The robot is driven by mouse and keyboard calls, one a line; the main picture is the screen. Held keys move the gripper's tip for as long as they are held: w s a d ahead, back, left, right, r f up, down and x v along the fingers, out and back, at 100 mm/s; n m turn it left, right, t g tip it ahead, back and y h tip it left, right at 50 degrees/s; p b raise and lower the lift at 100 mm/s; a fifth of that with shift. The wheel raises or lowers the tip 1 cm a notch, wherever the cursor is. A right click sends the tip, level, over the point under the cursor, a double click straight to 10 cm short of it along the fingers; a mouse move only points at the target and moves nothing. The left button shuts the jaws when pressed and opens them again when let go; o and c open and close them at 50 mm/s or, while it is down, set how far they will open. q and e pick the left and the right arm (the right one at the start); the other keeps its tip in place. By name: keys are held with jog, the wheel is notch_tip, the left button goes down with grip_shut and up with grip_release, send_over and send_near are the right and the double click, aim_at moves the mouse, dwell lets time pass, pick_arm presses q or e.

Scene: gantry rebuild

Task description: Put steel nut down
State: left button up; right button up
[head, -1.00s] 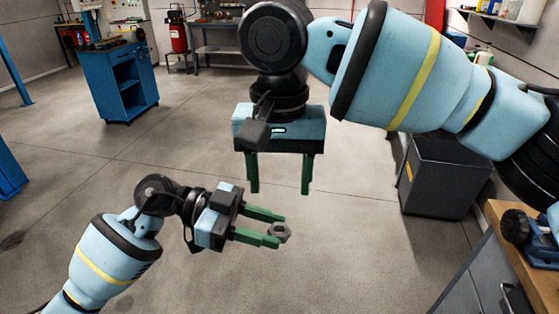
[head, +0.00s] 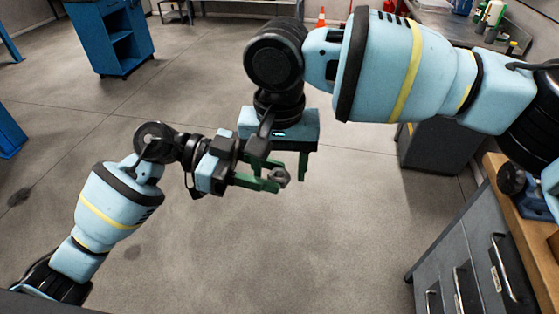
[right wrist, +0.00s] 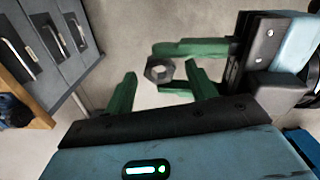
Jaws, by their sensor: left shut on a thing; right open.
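The steel nut (head: 283,177) is a small grey hex nut with a hole, held at the fingertips of my left gripper (head: 277,180). It also shows in the right wrist view (right wrist: 159,70), with the left gripper's green fingers coming in from the right. My right gripper (right wrist: 161,72) is open, and in its wrist view the nut appears between its two fingertips. I cannot tell whether its fingers touch the nut. In the head view the left gripper partly hides the right gripper's left finger.
A grey drawer cabinet (head: 465,262) with a wooden top (head: 522,208) stands at the right, with a blue vise (head: 511,179) on it. A dark grey bin (head: 432,150) stands behind. A blue cabinet (head: 112,38) is at the back left. The middle floor is clear.

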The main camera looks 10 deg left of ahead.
jog(key=c, duration=1)
pick_arm(q)
jog(key=o, duration=1.1)
jog(key=shift+c, duration=0.2)
pick_arm(e)
jog(key=shift+c, duration=0.8)
pick_arm(q)
jog(key=s+v, duration=0.1)
jog(key=v, duration=1.1)
jog(key=shift+w, duration=0.45)
